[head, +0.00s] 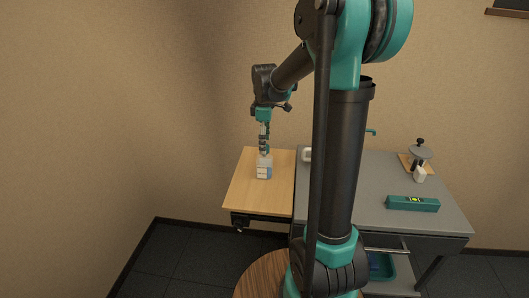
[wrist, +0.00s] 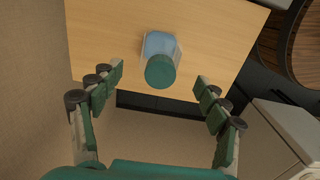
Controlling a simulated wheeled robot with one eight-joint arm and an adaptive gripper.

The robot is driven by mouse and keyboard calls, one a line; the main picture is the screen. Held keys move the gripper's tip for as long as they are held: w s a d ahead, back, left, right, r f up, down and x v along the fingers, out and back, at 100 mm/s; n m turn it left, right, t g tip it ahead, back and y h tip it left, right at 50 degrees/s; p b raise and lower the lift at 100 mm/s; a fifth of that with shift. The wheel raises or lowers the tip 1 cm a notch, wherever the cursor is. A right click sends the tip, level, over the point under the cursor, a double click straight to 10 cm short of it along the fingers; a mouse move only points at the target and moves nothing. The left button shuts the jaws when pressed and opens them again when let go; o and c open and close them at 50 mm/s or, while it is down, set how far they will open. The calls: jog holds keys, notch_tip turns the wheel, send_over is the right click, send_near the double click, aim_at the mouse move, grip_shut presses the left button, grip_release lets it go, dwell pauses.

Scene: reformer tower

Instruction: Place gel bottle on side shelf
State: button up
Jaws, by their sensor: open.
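A clear-sided bottle with blue contents and a green cap, apparently the gel bottle (wrist: 160,58), stands on the light wooden side shelf (wrist: 105,25) in the wrist view. In the head view, the bottle (head: 264,171) shows as a small white and blue shape near the middle of the side shelf (head: 245,199). My gripper (wrist: 159,76) is open, with its fingers spread to either side of the bottle and a gap showing on both sides. In the head view, my gripper (head: 264,148) points down directly above the bottle. The bottle looks upright.
A grey worktop (head: 385,175) adjoins the shelf on the right. It holds a teal level-like box (head: 412,203), a small white bottle (head: 420,174) and a stand with a grey disc (head: 420,152). A round wooden top (head: 258,277) is in front. Bare shelf surrounds the bottle.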

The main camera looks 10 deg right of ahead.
notch_tip(320, 180, up, 6)
jog(key=shift+s+d+f, duration=0.1)
jog(key=shift+s, duration=0.3)
jog(key=s+d+f+m+t, duration=0.2)
jog(key=s+f+m, duration=0.5)
jog(key=s, duration=0.3)
jog(key=s+d+f+m+t, duration=0.2)
jog(key=s+f+m, duration=0.5)
jog(key=s, duration=0.4)
jog(key=shift+s+f, duration=0.25)
jog(key=shift+f, duration=0.65)
